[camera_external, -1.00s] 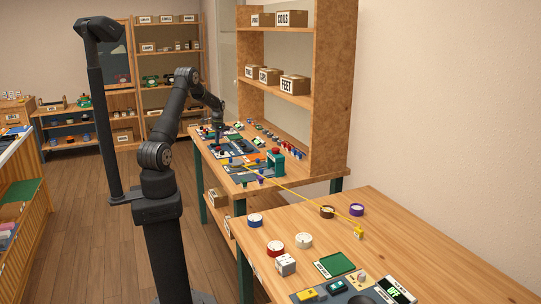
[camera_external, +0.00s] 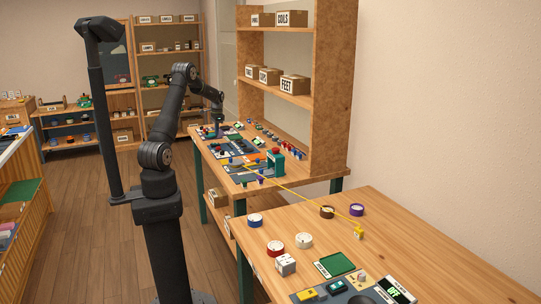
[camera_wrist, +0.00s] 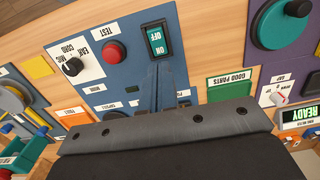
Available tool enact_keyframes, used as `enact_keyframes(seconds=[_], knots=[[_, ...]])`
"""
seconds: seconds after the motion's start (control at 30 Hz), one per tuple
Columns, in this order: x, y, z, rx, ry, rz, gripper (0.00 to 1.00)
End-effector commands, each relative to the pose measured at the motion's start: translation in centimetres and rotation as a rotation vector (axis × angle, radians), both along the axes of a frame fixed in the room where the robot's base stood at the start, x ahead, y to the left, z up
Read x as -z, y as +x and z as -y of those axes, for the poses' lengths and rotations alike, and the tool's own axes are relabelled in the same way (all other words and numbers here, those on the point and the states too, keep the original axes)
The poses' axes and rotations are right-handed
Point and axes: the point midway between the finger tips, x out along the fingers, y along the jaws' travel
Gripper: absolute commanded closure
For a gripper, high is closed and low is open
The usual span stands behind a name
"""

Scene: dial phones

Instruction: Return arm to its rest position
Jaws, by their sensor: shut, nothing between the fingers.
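My gripper (camera_wrist: 163,90) is shut and empty in the wrist view. Its fingertips are close below a green ON/OFF rocker switch (camera_wrist: 157,42) on a blue test panel (camera_wrist: 100,92); I cannot tell whether they touch it. In the external view my gripper (camera_external: 218,122) points down over the far bench (camera_external: 222,168). My arm reaches forward, bent at the elbow, and is not folded in.
On the panel are a red button (camera_wrist: 114,51) and a black knob (camera_wrist: 72,66). A green parts tray (camera_wrist: 230,88) and a READY display (camera_wrist: 302,114) lie to the right. A tall shelf (camera_external: 333,90) stands beside the bench. A yellow cord (camera_external: 300,190) spans the two benches.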

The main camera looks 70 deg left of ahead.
Motion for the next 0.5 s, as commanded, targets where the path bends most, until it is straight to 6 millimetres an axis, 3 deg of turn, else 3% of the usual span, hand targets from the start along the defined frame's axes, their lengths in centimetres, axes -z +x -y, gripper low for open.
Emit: enact_keyframes(seconds=[0.2,0.5], knots=[[-5.3,0.5,-0.1,0.0,0.005,0.005,1.0],[-8.5,0.7,0.0,0.0,0.003,0.004,1.0]])
